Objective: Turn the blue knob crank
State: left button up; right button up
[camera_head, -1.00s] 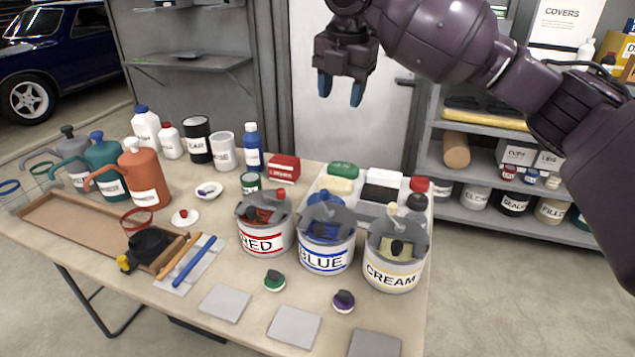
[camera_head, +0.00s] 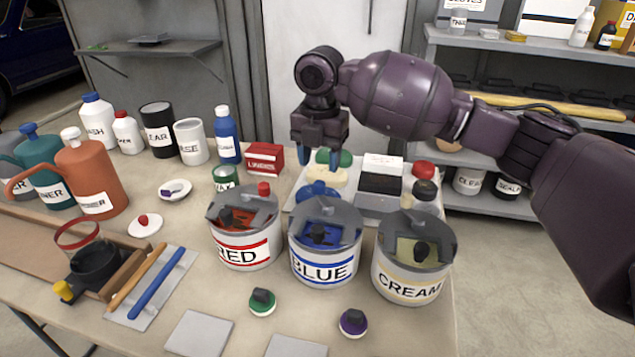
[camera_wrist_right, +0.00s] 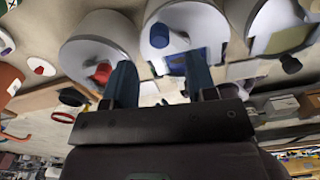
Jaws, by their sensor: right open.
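The blue can (camera_head: 325,270) stands upright between the red can (camera_head: 246,247) and the cream can (camera_head: 411,268). Its grey lid has a window onto blue contents. The blue knob (camera_head: 318,190) shows at the lid's far edge, and the knob also shows in the right wrist view (camera_wrist_right: 159,36). My right gripper (camera_head: 320,157) is open and empty, its blue fingers pointing down above and behind the knob, apart from it. The wrist view shows the two fingers (camera_wrist_right: 160,82) spread, with the blue can beyond them. My left gripper is out of view.
A red knob (camera_head: 264,188) and a dark knob (camera_head: 424,189) stand close on either side. Behind are a tray with blocks (camera_head: 300,190), a red box (camera_head: 265,158) and bottles. Green (camera_head: 262,302) and purple (camera_head: 353,322) knobbed discs lie in front.

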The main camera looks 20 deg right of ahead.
aim_at(320, 182)
notch_tip(320, 182, down, 6)
jog(key=shift+r+b, duration=0.1)
jog(key=shift+b, duration=0.45)
